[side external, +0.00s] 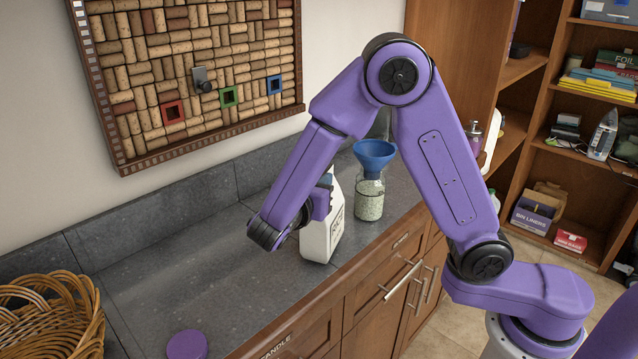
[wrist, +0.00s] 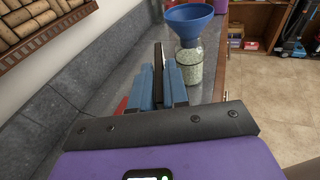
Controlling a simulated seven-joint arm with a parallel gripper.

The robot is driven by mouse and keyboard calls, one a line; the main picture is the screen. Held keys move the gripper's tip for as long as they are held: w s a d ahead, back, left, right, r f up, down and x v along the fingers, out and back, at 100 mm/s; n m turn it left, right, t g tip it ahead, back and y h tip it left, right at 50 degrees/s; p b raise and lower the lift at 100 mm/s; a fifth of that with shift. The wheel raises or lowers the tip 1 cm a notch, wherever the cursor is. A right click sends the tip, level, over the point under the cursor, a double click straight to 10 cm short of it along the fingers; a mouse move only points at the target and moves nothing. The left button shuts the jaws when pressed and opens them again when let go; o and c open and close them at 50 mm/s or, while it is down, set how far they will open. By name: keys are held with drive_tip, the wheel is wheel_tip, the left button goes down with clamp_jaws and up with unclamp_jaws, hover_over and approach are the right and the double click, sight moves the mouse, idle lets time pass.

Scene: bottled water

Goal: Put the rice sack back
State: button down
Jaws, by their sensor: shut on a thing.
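The rice sack (side external: 319,240) is a white, upright bag with dark lettering on its front, partly legible. In the side view it is at the counter, left of the glass jar. I cannot tell if its base touches the surface. My gripper (side external: 326,181) is at the top of the sack, shut on it, with part of the hand in front.
A glass jar (side external: 369,198) of pale grains with a blue funnel (side external: 374,153) stands just right of the sack. A wicker basket (side external: 50,318) and a purple lid (side external: 187,345) are at the near left. The grey counter (side external: 190,265) between is clear. Shelves (side external: 570,150) stand at right.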

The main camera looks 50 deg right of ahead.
drive_tip(key=shift+f, duration=0.3)
drive_tip(key=c, duration=1.1)
unclamp_jaws()
drive_tip(key=shift+s+a+r, duration=0.15)
drive_tip(key=shift+a, duration=0.15)
drive_tip(key=v, duration=1.1)
drive_tip(key=s+d+f+m+g+y, duration=0.4)
drive_tip(key=s+d+y, duration=0.3)
drive_tip(key=d, duration=0.2)
drive_tip(key=s+d+m+y, duration=0.1)
drive_tip(key=s+m+y, duration=0.1)
drive_tip(key=s, duration=0.3)
drive_tip(key=s+d+f+m+g+y, duration=0.1)
drive_tip(key=s+m+y, duration=0.1)
drive_tip(key=s, duration=0.3)
drive_tip(key=s+d+m+y, duration=0.1)
drive_tip(key=s+d+y, duration=0.1)
drive_tip(key=s+y, duration=0.2)
drive_tip(key=shift+s+f+m+g, duration=0.3)
drive_tip(key=shift+s+m+g, duration=0.1)
drive_tip(key=shift+s, duration=0.05)
